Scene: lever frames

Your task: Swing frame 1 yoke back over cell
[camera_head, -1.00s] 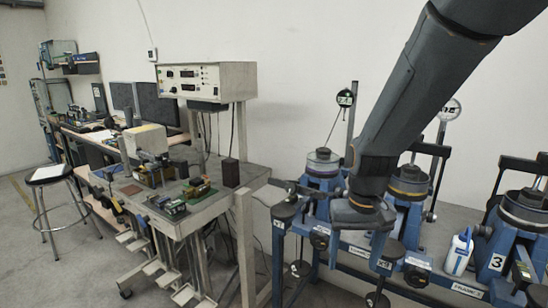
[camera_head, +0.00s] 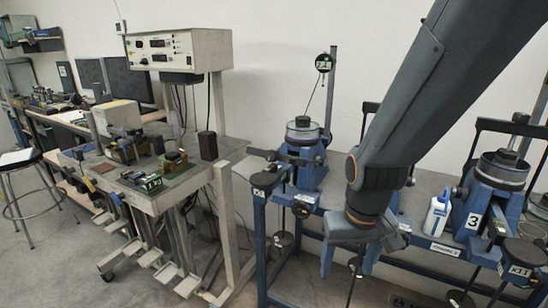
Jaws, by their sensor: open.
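The left lever frame (camera_head: 309,172), taken as frame 1, is blue with a round cell (camera_head: 302,132) on top, and a dark block sits on the cell. No yoke bar spans this cell. A dark bar (camera_head: 264,155) sticks out to its left, perhaps the yoke swung aside; I cannot tell. My gripper (camera_head: 348,266) hangs to the right of this frame and lower, in front of the bench. Its two fingers point down, spread apart and empty. My arm hides most of the middle frame.
Frame 3 (camera_head: 474,213) stands at right with a black yoke (camera_head: 515,127) over its cell. A white bottle (camera_head: 437,214) stands left of it. A dial gauge (camera_head: 323,63) on a post rises behind the left frame. A cluttered instrument cart (camera_head: 190,186) stands further left.

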